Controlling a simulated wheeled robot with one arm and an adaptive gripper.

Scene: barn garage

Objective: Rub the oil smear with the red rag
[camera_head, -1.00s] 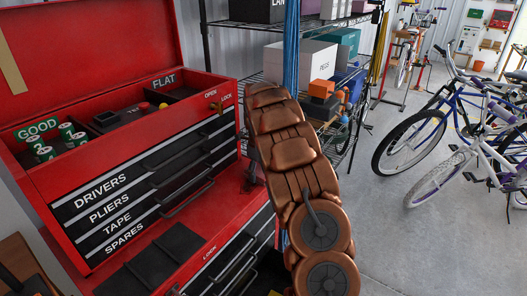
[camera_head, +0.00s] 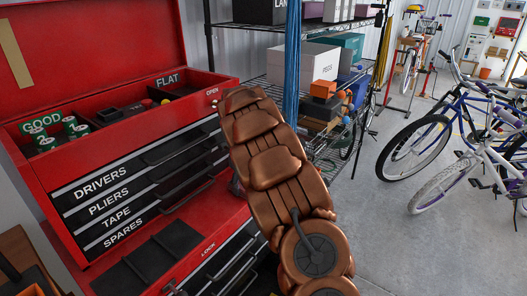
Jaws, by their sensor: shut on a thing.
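I see neither the red rag nor an oil smear in this view. My copper-coloured arm crosses the middle of the picture, its upper end in front of the right edge of the red tool chest. My gripper cannot be made out; the arm may hide it. The red tool chest (camera_head: 222,215) stands at the left, with a black mat (camera_head: 150,262) on its lower ledge. Part of that ledge is hidden behind my arm.
The chest's open top tray holds green-and-white batteries (camera_head: 72,128) and a dark case (camera_head: 122,112). A wire shelf with boxes (camera_head: 300,62) stands behind my arm. Bicycles (camera_head: 415,145) stand at the right. Grey floor (camera_head: 400,250) is clear in front of them.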

